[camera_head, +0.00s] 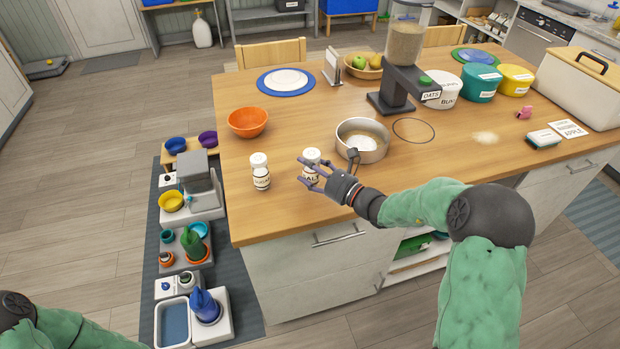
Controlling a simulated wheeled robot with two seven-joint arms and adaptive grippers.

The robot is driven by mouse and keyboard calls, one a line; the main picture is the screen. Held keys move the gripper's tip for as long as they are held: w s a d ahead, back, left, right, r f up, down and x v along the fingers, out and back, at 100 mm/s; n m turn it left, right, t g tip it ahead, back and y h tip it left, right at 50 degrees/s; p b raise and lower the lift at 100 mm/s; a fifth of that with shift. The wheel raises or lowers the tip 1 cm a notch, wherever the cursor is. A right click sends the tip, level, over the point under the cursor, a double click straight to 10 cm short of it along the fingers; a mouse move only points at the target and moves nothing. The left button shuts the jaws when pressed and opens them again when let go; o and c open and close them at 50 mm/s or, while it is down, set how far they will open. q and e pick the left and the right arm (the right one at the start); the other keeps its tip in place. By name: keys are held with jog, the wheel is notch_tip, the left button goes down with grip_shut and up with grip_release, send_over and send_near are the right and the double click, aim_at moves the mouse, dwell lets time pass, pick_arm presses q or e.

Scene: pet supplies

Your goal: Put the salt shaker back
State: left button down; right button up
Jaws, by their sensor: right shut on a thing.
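The salt shaker (312,157) is white with a dark-lettered label, near the front edge of the wooden table. My right gripper (312,173) is shut on it, with its fingers across the label. The shaker looks upright; whether its base touches the table is hidden by the fingers. A second white shaker (260,171) of like shape stands upright to the left, apart from the gripper. My left gripper is out of view; only part of my left arm shows at the bottom left.
A metal pan (362,140) stands close behind and right of my right gripper. An orange bowl (248,122) and a blue-rimmed plate (286,81) lie farther back. An oats dispenser (398,88) stands behind the pan. The table (232,200) is clear around the second shaker.

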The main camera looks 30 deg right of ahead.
aim_at(316, 179)
jog(key=shift+f+b, duration=0.7)
jog(key=shift+f, duration=0.85)
jog(key=shift+f, duration=0.15)
jog(key=o, duration=1.3)
jog(key=shift+s+r, duration=0.1)
jog(key=shift+r, duration=0.1)
jog(key=p+v, duration=0.3)
jog(key=v, duration=0.8)
jog(key=shift+s+d, duration=0.2)
jog(key=shift+s, duration=0.2)
